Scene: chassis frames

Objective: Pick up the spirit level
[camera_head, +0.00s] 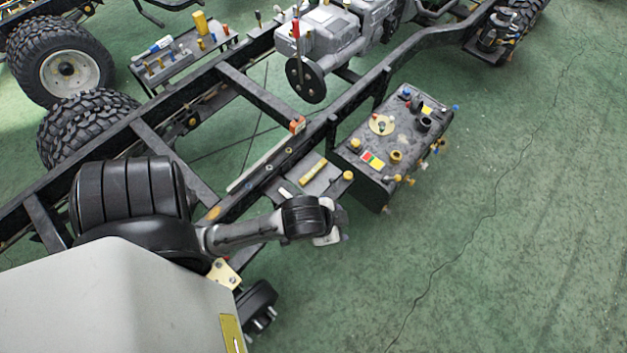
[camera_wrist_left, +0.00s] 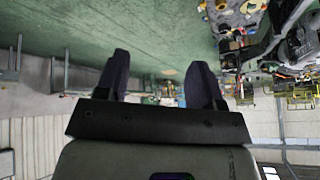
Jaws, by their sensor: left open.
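A short yellow bar (camera_head: 313,172), which may be the spirit level, lies on a dark plate beside the chassis rail, left of the black tank. It is too small to be sure. My left gripper (camera_head: 334,226) is below and slightly right of this bar, at the end of the arm; its fingers are mostly hidden by the wrist. In the left wrist view the two dark fingers (camera_wrist_left: 160,80) are apart, with nothing between them. No spirit level can be made out in that view. My right gripper is not in view.
The black chassis rail (camera_head: 270,168) runs diagonally past the arm. A black tank (camera_head: 405,140) with caps and fittings sits right of the bar. A parts tray (camera_head: 175,62) and large wheels (camera_head: 62,68) stand upper left. The green floor (camera_head: 500,240) at right is clear.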

